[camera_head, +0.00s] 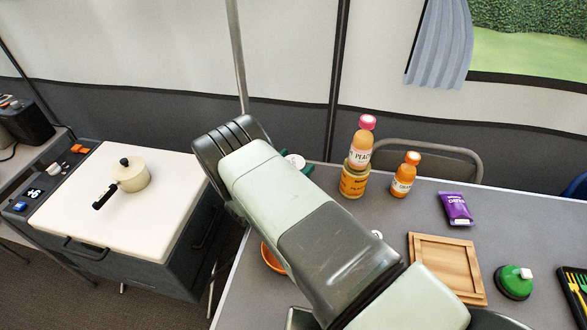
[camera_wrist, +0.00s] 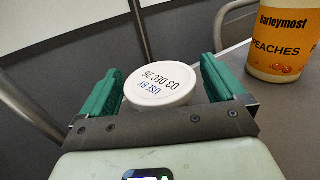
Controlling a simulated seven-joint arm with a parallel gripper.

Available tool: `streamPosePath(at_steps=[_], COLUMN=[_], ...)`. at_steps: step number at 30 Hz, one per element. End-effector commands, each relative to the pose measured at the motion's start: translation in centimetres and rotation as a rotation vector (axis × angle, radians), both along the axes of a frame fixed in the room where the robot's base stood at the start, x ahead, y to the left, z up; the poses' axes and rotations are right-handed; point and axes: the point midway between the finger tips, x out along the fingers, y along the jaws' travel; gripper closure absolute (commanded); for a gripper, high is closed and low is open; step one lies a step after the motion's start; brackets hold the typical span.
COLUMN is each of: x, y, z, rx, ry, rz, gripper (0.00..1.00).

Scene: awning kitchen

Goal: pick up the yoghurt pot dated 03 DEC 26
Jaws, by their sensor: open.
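The yoghurt pot (camera_wrist: 160,84) shows its round white lid in the wrist view. The lid's upside-down print reads USE BY 03 DEC 26. My gripper (camera_wrist: 160,68) is open, with one green finger on each side of the pot. Whether either finger touches it I cannot tell. The pot's lower body is hidden by the gripper. In the head view a white lid (camera_head: 295,160) shows just past my arm, between bits of green finger.
A Barleymost peaches jar (camera_wrist: 281,42) stands right of the gripper; in the head view a pink-capped bottle (camera_head: 361,142) is by it. My arm hides much of the table.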

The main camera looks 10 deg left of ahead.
Motion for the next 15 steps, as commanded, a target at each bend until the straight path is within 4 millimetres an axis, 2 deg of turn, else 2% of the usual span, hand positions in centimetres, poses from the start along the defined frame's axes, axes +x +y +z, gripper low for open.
streamPosePath(at_steps=[3, 4, 12, 15], x=[-0.03, -0.03, -0.05, -0.04], y=[0.04, 0.04, 0.05, 0.07], z=[-0.01, -0.01, -0.01, 0.02], rx=[0.000, 0.000, 0.000, 0.000], ry=[0.000, 0.000, 0.000, 0.000], rz=[0.000, 0.001, 0.001, 0.001], gripper=[0.03, 0.06, 0.48, 0.59])
